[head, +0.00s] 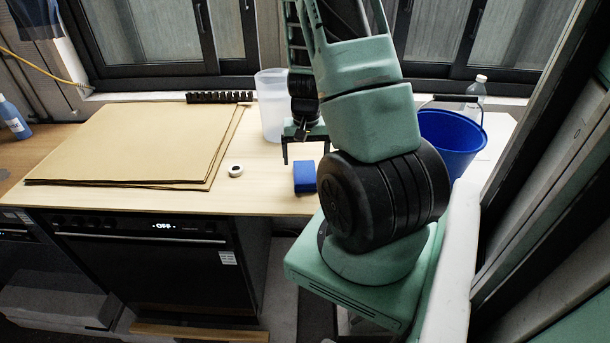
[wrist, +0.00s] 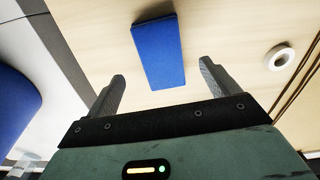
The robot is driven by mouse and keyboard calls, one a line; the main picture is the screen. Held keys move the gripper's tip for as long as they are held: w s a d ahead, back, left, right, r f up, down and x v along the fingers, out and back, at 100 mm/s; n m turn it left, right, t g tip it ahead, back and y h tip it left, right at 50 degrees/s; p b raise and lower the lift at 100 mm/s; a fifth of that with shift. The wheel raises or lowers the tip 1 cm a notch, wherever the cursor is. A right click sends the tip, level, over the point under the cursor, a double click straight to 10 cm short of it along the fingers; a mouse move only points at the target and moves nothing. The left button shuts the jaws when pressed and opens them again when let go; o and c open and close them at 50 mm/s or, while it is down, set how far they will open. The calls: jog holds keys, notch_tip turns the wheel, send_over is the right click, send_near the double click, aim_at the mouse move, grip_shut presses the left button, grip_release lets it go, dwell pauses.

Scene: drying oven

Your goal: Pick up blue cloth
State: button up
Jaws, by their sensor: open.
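The blue cloth (head: 305,177) is a small folded rectangular block lying on the light wooden counter, partly hidden by my arm in the head view. In the wrist view the cloth (wrist: 159,52) lies beyond the fingertips, roughly between their lines. My gripper (head: 305,150) is above the counter near the cloth, pointing down. In the wrist view my gripper (wrist: 160,78) is open, with nothing between its two fingers. The fingers look apart from the cloth.
A white tape roll (head: 235,171) lies left of the cloth. Brown cardboard sheets (head: 130,145) cover the counter's left. A translucent container (head: 271,105) stands behind. A blue bucket (head: 450,140) and clear bottle (head: 477,90) are at right. A black oven (head: 150,265) is below.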

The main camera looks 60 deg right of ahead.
aim_at(305, 172)
jog(key=shift+w+f+p, duration=0.1)
jog(key=shift+f+p, duration=0.6)
jog(key=shift+f, duration=1.75)
jog(key=c, duration=1.1)
